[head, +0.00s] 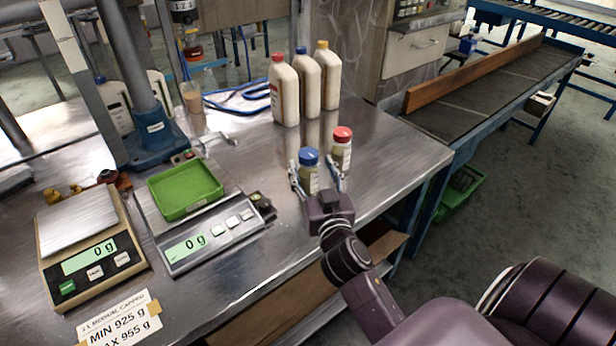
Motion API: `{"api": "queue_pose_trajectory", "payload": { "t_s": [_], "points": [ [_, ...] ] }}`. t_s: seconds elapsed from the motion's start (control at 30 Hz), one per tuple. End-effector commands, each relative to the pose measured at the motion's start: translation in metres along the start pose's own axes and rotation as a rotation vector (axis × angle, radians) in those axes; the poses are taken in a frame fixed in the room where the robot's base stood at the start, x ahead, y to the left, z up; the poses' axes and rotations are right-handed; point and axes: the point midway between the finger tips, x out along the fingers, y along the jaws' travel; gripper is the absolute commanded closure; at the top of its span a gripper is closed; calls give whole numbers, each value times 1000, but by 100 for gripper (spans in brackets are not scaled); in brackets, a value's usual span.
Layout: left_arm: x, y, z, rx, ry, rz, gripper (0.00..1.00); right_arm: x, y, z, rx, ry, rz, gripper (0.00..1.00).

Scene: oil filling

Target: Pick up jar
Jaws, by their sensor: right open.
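A small jar with a blue cap (309,167) stands upright on the steel table (385,150). A second small jar with a red cap (341,152) stands just behind it to the right. My right gripper (315,178) is open, pointing away from me over the table. Its left finger is at the left side of the blue-capped jar and its right finger lies to that jar's right, in front of the red-capped jar. Whether the fingers touch either jar I cannot tell. My left gripper is not in view.
Several tall bottles (306,85) with coloured caps stand behind the jars. A scale with a green tray (186,190) and another scale (88,250), both reading 0 g, are on the left. A conveyor (490,85) lies beyond the table's right edge.

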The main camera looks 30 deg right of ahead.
Motion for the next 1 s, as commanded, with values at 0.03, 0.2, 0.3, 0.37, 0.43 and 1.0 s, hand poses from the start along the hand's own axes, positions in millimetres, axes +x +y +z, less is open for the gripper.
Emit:
{"api": "queue_pose_trajectory", "payload": {
  "t_s": [0.03,0.2,0.3,0.37,0.43,1.0],
  "points": [
    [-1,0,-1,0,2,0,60,7,0,-2,-4,3,-1,46],
    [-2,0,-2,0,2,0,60,32,2,-2,-3,2,-1,46],
    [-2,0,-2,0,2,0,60,43,2,-2,-3,1,-1,46],
    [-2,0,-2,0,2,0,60,46,2,-1,-3,0,0,46],
    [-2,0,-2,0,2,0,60,48,2,-1,-1,-1,0,46],
    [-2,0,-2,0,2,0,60,47,2,-1,-1,-1,0,89]
  ]
}}
